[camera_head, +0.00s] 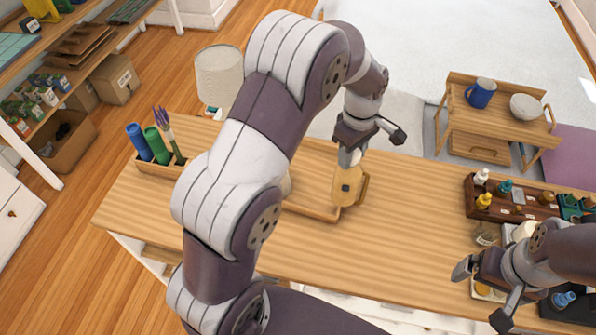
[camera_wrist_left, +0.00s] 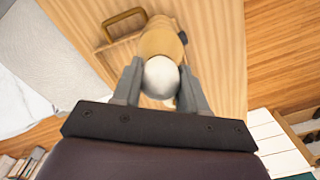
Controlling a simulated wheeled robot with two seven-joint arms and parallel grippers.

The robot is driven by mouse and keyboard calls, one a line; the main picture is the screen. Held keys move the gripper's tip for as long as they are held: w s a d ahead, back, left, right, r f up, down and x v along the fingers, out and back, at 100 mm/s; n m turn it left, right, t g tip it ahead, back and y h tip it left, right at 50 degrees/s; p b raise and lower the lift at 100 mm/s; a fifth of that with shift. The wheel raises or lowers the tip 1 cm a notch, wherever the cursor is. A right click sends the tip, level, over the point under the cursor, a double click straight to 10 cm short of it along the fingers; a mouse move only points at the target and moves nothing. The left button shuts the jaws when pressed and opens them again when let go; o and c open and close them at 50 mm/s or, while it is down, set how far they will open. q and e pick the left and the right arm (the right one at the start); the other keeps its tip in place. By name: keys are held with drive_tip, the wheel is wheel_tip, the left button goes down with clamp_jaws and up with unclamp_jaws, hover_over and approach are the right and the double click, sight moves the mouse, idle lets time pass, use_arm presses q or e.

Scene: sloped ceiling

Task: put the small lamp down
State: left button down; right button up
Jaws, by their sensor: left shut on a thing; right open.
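The small lamp (camera_head: 346,186) has a tan wooden body and a white round bulb. My left gripper (camera_head: 350,157) is shut on it from above, at the bulb end. In the left wrist view the white bulb (camera_wrist_left: 160,78) sits between both fingers (camera_wrist_left: 158,88), with the tan body beyond it. The lamp is over or beside the right end of a wooden tray (camera_head: 312,211) on the table; I cannot tell whether its base touches anything. My arm hides much of the tray. My right gripper (camera_head: 484,294) is open and empty at the table's front right.
The wooden table (camera_head: 420,225) is clear right of the lamp. A dark rack with small bottles (camera_head: 508,200) stands at its right. A holder with blue and green rolls (camera_head: 150,147) stands at left, a white-shaded lamp (camera_head: 219,75) behind. A small table with a mug (camera_head: 481,93) is beyond.

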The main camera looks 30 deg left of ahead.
use_arm(q)
drive_tip(key=w+d+r, duration=0.1)
drive_tip(key=w+r, duration=0.1)
drive_tip(key=w, duration=0.3)
drive_tip(key=w+a+f+m+p, duration=0.1)
drive_tip(key=a+f+p, duration=0.6)
drive_tip(key=a+f, duration=0.4)
drive_tip(key=shift+w, duration=0.4)
drive_tip(key=c, duration=0.6)
unclamp_jaws()
drive_tip(key=shift+a, duration=0.1)
use_arm(e)
wheel_tip(320, 180, up, 8)
drive_tip(key=shift+w+d+f, duration=0.2)
drive_tip(key=shift+w+d, duration=0.05)
drive_tip(key=shift+d, duration=0.2)
